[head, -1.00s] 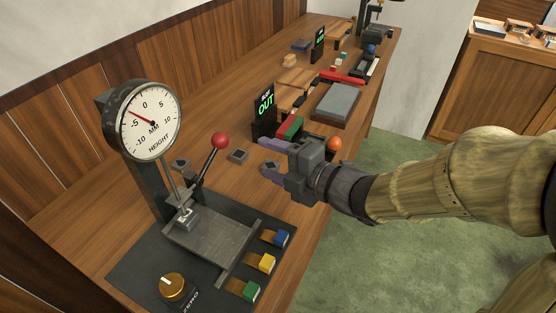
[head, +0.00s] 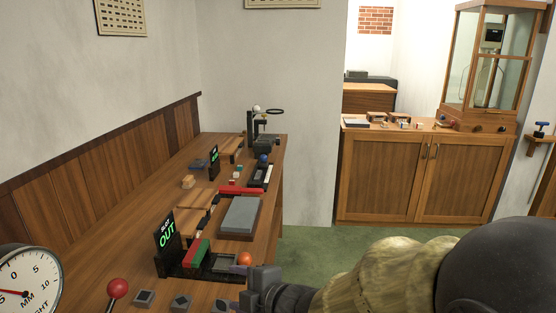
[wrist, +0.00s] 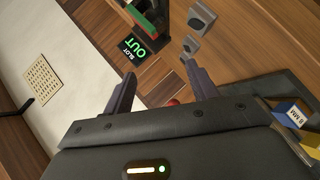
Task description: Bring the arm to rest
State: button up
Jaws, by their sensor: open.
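My gripper (head: 248,300) shows at the bottom of the head view, at the near right edge of the long wooden bench (head: 150,227). My sleeved arm reaches to it from the lower right. In the wrist view my gripper (wrist: 158,88) has its two grey fingers wide apart with nothing between them. The bench top lies beyond the fingers. A red ball (wrist: 173,102) shows low between them, and a sign reading "SLOT OUT" (wrist: 135,48) is ahead. In the head view the gripper's fingertips are partly cut off or hard to make out.
The height gauge dial (head: 28,280) and a red knob (head: 118,288) are at lower left. Small dark blocks (head: 144,298), a black sign (head: 167,238), an orange ball (head: 245,258) and a grey slab (head: 240,214) are on the bench. A cabinet (head: 420,175) stands beyond green floor (head: 310,238).

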jog(key=w+d+f+m+h, duration=0.1)
jog(key=d+f+m+h, duration=0.3)
jog(key=d, duration=0.3)
jog(key=w+d+f+m+h, duration=0.1)
jog(key=d+f+m+h, duration=0.15)
jog(key=d+m, duration=0.45)
jog(key=s+d+f+m+g+h, duration=0.2)
jog(key=s+d+m+g, duration=0.1)
jog(key=s+d+m, duration=0.25)
jog(key=s+d+f+m+g+h, duration=0.2)
jog(key=s+d+f+m+g, duration=0.1)
jog(key=s+d+m, duration=0.3)
notch_tip(320, 180, up, 18)
jog(key=w+a+p, duration=0.1)
jog(key=p, duration=1.6)
jog(key=shift+a+m+p, duration=0.2)
jog(key=shift+m+p, duration=0.15)
jog(key=shift+m, duration=0.1)
